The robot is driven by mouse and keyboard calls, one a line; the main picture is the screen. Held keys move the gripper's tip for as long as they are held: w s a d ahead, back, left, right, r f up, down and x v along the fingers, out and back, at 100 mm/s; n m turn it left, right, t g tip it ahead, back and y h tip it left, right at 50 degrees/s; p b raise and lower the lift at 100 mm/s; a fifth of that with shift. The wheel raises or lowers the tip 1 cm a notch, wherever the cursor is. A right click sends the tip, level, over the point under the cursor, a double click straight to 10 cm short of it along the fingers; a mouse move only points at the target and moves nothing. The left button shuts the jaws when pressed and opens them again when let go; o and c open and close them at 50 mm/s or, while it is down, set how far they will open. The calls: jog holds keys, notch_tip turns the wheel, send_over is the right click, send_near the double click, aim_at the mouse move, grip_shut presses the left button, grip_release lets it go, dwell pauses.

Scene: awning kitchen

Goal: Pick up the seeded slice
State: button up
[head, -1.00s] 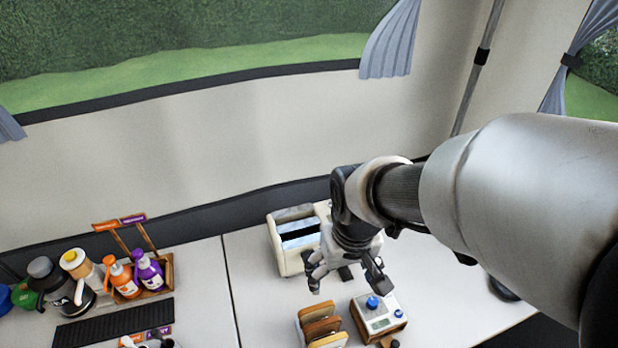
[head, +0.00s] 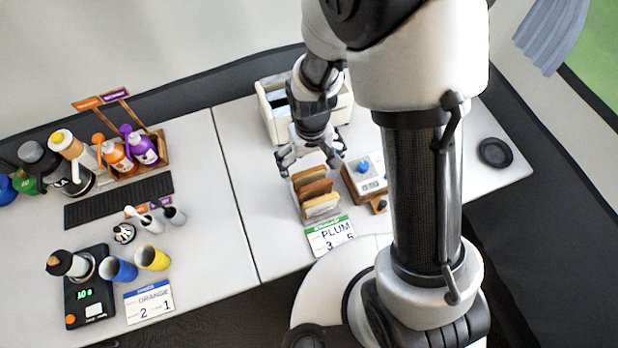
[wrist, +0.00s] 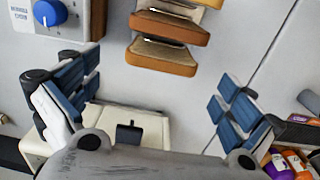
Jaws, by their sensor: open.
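Several bread slices stand in a row on the counter; in the head view I see a darker brown one (head: 309,176), a middle one (head: 315,190) and a paler one (head: 321,206). In the wrist view the nearest slice (wrist: 160,58) has a brown crust, with another slice (wrist: 170,27) behind it. I cannot tell which slice is seeded. My gripper (head: 312,160) is open and empty, above the toaster end of the row. In the wrist view its fingers (wrist: 150,105) are wide apart, with the slices ahead of them and not between them.
A cream toaster (head: 272,122) stands behind my gripper. A wooden-sided box with a blue knob (head: 363,185) sits close right of the slices. A PLUM card (head: 330,236) lies in front.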

aim_at(309, 171)
jog(key=f+b, duration=0.1)
jog(key=f, duration=0.2)
jog(key=f+b, duration=0.2)
jog(key=f, duration=0.2)
jog(key=shift+a, duration=0.2)
jog(key=shift+r, duration=0.1)
jog(key=shift+c, duration=0.4)
jog(key=c, duration=0.8)
